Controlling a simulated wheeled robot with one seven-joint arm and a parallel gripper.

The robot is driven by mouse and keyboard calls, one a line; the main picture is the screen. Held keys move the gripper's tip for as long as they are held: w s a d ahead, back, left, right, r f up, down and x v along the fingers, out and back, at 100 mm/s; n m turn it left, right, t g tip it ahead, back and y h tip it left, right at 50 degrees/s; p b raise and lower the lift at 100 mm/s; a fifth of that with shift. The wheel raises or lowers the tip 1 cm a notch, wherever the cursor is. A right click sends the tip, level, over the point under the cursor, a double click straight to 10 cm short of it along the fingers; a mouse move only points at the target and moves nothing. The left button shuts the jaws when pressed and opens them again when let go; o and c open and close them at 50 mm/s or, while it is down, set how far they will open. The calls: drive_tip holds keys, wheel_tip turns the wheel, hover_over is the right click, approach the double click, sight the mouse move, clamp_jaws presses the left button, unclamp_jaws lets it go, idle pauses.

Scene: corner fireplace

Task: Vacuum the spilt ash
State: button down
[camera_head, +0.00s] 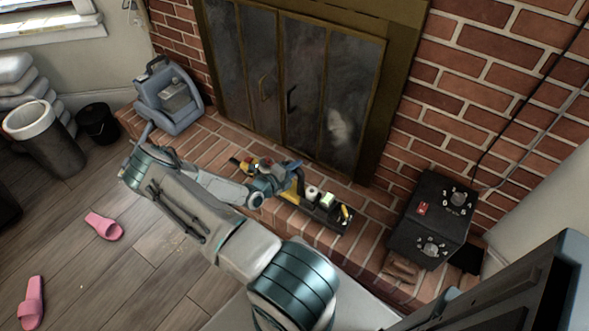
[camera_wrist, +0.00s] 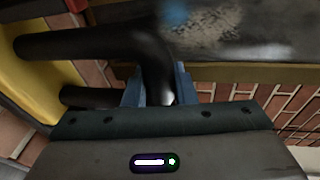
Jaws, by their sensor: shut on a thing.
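My gripper (camera_head: 276,178) is low over the brick hearth, in front of the fireplace doors. In the wrist view its blue fingers (camera_wrist: 157,85) are shut on a black curved handle (camera_wrist: 150,50). A yellow body (camera_wrist: 25,75) shows beside the handle; I cannot tell whether they are one piece. In the head view a yellow and black thing (camera_head: 296,192) shows at my gripper, partly hidden by it. I cannot tell whether it is a vacuum. I cannot make out spilt ash clearly; a pale smudge (camera_head: 338,126) shows at the right glass door.
A black tray (camera_head: 318,218) with small items is on the hearth right of my gripper. A blue-grey machine (camera_head: 168,98) stands at its left end. A black box with knobs (camera_head: 432,215) stands right. Bins (camera_head: 45,140) and pink slippers (camera_head: 103,226) are on the left floor.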

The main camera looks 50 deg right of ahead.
drive_tip(key=shift+r+p, duration=0.9)
drive_tip(key=shift+r, duration=0.65)
